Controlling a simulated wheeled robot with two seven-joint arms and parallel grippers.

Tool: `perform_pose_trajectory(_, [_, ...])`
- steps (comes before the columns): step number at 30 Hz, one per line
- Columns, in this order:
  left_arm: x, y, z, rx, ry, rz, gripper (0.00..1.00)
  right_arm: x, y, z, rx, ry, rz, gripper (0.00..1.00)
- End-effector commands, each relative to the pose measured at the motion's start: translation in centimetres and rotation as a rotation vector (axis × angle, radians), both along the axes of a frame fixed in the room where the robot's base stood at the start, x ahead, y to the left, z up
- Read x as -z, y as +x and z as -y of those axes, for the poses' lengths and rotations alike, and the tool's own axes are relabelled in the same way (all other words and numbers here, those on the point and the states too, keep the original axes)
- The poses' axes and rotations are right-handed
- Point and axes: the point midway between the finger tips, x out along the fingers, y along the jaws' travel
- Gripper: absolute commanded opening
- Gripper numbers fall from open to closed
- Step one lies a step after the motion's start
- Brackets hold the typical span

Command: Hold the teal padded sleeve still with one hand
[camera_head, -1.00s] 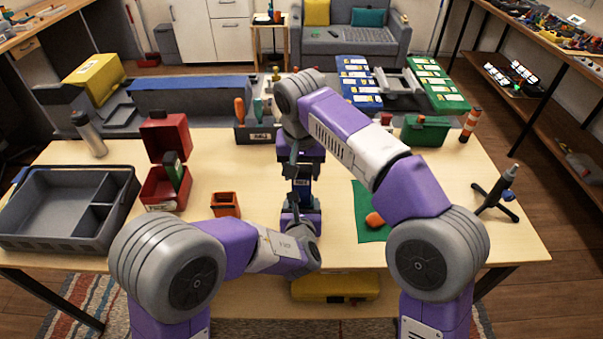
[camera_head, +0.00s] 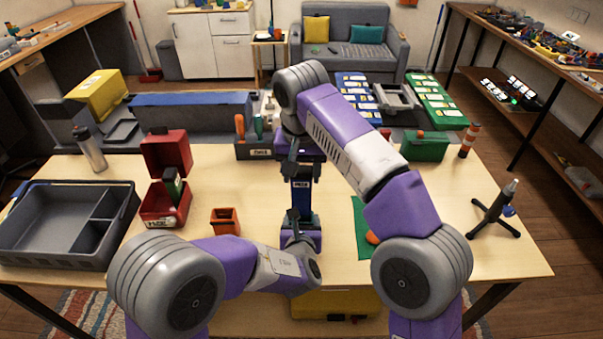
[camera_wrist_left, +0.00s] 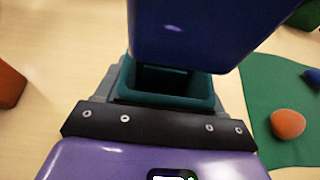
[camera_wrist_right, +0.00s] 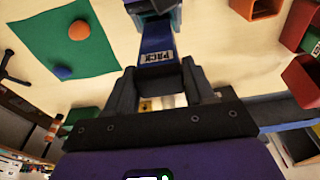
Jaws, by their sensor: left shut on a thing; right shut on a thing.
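The teal padded sleeve (camera_wrist_left: 168,103) is an open-topped pouch, dark inside, in the left wrist view. My left gripper (camera_wrist_left: 166,88) is shut on it, one grey finger at each side. In the head view my left gripper (camera_head: 300,226) is low at the table's middle; I cannot make out the sleeve there. My right gripper (camera_head: 301,157) is above it, shut on a blue battery pack (camera_head: 301,197) with a white label. The pack points down; in the left wrist view its end (camera_wrist_left: 195,45) is over the sleeve's mouth, partly hiding it.
A green mat (camera_head: 363,216) with an orange ball (camera_head: 372,237) lies to the right. An orange cup (camera_head: 225,221), an open red box (camera_head: 165,205) and a grey tray (camera_head: 60,260) are at left. A tripod stand (camera_head: 496,212) is at the right.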

Motion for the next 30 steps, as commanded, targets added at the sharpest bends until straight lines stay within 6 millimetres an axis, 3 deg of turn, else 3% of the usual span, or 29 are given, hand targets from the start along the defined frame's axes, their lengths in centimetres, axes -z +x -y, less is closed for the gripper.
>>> perform_pose_trajectory(5, [0.1, 0.0, 0.0, 0.001, 0.001, -0.002, 0.36, 0.0, 0.0, 0.0, 0.0, 0.0, 0.0, 0.22])
perform_pose_trajectory(6, [0.1, 0.0, 0.0, 0.001, 0.001, -0.002, 0.7, -0.1, 0.0, 0.0, 0.0, 0.001, 0.001, 0.22])
perform_pose_trajectory(12, [0.0, 0.0, 0.0, 0.0, 0.0, -0.001, 0.98, -0.1, 0.0, 0.0, 0.0, 0.001, 0.001, 0.22])
perform_pose_trajectory(23, [-0.3, -0.5, 0.0, 0.001, -0.002, 0.001, 0.98, 0.0, 0.0, 0.0, 0.001, 0.001, 0.001, 0.22])
perform_pose_trajectory(30, [-2.0, -4.5, 0.0, 0.003, -0.003, 0.001, 0.98, 0.0, 0.0, 0.0, 0.0, 0.001, 0.001, 0.22])
